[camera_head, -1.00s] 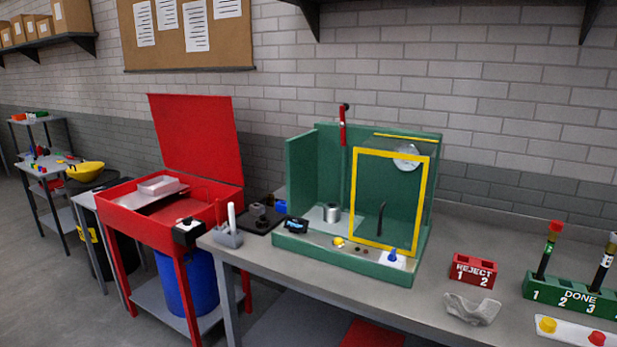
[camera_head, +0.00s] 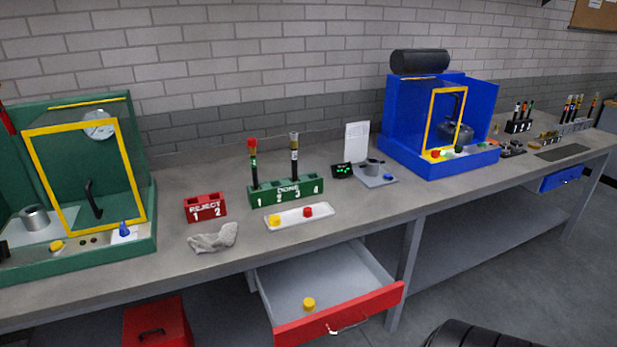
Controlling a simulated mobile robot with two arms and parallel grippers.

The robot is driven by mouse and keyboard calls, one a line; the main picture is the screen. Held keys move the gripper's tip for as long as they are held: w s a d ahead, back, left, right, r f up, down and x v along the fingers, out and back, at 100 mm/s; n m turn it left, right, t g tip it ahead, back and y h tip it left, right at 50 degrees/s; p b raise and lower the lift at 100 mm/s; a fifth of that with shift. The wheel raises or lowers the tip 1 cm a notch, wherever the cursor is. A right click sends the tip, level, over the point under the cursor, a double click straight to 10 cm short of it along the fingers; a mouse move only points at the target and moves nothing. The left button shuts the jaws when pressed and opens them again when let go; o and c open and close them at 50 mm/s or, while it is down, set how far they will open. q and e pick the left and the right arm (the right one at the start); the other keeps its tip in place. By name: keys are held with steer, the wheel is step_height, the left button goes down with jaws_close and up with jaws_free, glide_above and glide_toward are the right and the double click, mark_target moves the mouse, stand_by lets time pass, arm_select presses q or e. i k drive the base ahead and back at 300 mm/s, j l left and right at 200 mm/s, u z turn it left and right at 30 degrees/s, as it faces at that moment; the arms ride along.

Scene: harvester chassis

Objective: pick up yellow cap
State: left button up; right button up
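One yellow cap (camera_head: 274,221) lies on a small white tray (camera_head: 291,218) on the bench, beside a red cap (camera_head: 308,212). Another yellow cap (camera_head: 309,304) lies inside the open grey drawer (camera_head: 366,268) with a red front, below the bench top. Neither of my grippers is in view.
A green DONE rack (camera_head: 287,191) with two tubes stands behind the tray. A red REJECT block (camera_head: 205,207) and a crumpled grey cloth (camera_head: 213,238) are left of it. A green cabinet (camera_head: 145,258) and a blue cabinet (camera_head: 398,126) flank this stretch. The open drawer juts out below.

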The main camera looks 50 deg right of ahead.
mark_target(308, 303)
steer(key=z, duration=1.55)
